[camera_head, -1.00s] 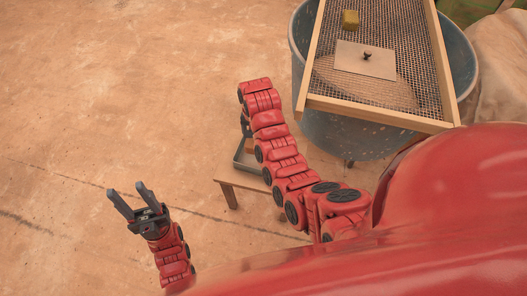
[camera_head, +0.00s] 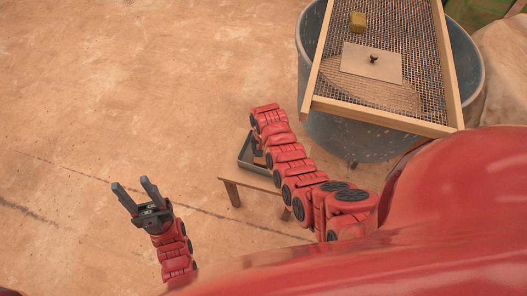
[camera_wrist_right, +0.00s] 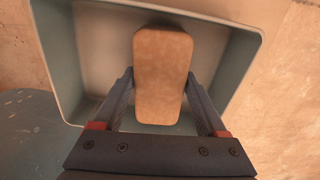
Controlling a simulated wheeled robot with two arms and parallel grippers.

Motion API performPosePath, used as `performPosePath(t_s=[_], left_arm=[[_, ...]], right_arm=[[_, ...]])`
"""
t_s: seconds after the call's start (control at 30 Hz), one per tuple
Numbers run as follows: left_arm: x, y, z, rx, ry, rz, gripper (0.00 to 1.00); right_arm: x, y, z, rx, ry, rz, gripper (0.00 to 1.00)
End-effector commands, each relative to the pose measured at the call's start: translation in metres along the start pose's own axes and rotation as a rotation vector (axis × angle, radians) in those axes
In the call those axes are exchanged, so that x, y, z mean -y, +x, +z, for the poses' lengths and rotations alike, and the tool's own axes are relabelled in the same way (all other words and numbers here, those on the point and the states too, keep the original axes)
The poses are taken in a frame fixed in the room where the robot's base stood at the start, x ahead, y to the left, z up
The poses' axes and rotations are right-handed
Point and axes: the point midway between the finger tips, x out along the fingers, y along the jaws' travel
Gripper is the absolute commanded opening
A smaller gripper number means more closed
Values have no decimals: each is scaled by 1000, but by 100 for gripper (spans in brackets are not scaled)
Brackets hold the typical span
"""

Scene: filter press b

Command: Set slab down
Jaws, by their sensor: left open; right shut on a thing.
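The slab (camera_wrist_right: 162,75), a tan block with rounded edges, is between the two fingers of my right gripper (camera_wrist_right: 160,80) in the right wrist view. The gripper is shut on it. The slab is over or inside a grey-blue tray (camera_wrist_right: 60,60); I cannot tell whether it touches the floor of the tray. My left gripper (camera_head: 132,184) is open and empty at the lower left, far from the tray.
The tray is by a low wooden bench (camera_head: 233,194). A blue-grey tub (camera_head: 340,137) stands at the upper right with a wood-framed mesh screen (camera_head: 385,117) across it. The floor at left is clear.

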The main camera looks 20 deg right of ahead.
Motion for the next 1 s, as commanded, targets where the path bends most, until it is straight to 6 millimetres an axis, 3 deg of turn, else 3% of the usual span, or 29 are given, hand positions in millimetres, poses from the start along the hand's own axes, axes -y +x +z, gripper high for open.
performPosePath(t_s=[0.43,0.47,0.5,0.6,1.0], left_arm=[[0,-4,1,0,0,0,50],[0,-2,0,0,0,0,50],[0,-2,0,0,0,0,50],[0,-2,0,0,0,0,50],[0,1,0,0,0,0,50]], right_arm=[[1,8,-2,-4,0,-3,0],[1,7,-1,-4,0,-3,80],[1,6,-1,-4,0,-3,87],[1,6,-1,-3,0,-3,100],[0,-4,0,-2,0,-2,100]])
